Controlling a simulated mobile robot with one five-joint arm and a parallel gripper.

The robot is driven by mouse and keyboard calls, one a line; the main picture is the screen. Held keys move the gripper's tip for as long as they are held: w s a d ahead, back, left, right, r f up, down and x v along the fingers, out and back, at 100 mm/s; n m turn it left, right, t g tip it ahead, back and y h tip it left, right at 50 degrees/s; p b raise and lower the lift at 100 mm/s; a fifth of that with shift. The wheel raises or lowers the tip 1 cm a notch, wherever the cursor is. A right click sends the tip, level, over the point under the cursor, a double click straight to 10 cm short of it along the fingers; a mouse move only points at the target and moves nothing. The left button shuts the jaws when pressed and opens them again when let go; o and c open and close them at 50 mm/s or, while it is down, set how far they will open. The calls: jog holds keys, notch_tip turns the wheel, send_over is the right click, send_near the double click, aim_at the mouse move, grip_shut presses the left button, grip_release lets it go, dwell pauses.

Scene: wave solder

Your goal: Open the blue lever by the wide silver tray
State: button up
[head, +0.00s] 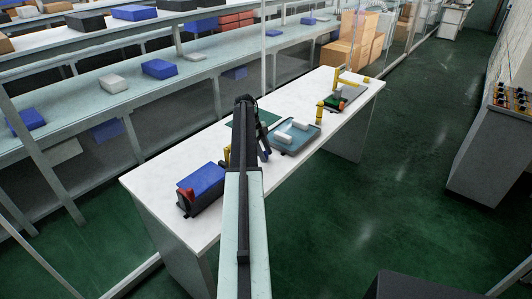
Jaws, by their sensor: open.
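The wide silver tray (288,151) lies on the white table, right of my arm, with white cylinders in it. Dark parts beside my arm, just left of the tray, appear to be my gripper (263,146); it is open, and no object shows in it. Its fingertips are too small to make out. I cannot clearly pick out a blue lever; dark bluish parts at the tray's left side blend with my gripper. My arm hides part of the table there.
A blue-topped box (203,181) with a red lever (186,196) stands near the table's left end. A yellow post (320,112) stands by the tray's right corner. A yellow-armed device (349,81) is at the far end. The white table (225,223) has bare front space.

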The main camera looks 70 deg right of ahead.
jog(key=p+v, duration=0.6)
jog(key=v, duration=0.1)
jog(key=shift+r+p, duration=0.35)
jog(key=shift+w, duration=0.2)
